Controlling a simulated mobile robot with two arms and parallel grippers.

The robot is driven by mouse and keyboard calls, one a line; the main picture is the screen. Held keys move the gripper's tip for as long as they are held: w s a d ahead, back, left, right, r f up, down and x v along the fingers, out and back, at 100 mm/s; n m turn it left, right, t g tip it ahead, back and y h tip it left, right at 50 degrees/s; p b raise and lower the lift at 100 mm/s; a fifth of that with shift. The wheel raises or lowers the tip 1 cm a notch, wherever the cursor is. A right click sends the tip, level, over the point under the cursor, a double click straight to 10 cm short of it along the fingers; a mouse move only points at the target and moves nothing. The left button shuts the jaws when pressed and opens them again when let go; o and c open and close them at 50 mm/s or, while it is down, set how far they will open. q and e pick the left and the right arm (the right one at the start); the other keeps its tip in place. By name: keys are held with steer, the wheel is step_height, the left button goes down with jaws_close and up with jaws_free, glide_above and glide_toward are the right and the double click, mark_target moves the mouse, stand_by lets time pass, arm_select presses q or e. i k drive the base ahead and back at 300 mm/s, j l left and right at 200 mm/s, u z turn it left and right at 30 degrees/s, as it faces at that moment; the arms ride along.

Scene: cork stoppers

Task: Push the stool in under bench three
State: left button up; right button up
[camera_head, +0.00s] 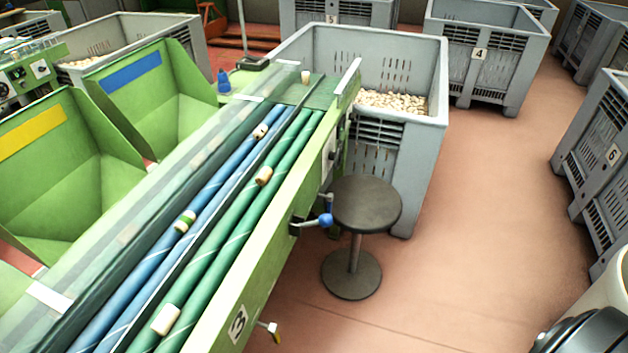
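A round stool (367,204) with a dark seat, a single post and a round dark base stands on the floor right of the green sorting bench (252,275). The bench carries a "3" label near its front end. The seat is beside the bench's side rail, close to a lever with a blue knob; whether they touch I cannot tell. The base (351,275) stands out in the open, right of the bench edge. Neither of my grippers is in view.
A grey crate of corks (425,130) stands right behind the stool. Crates labelled 4 (484,78) and 6 (606,165) stand at back and right. Corks lie on the bench's blue and green rollers. The red floor (490,230) right of the stool is clear.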

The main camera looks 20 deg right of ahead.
mark_target(362, 204)
steer(key=z, duration=1.1)
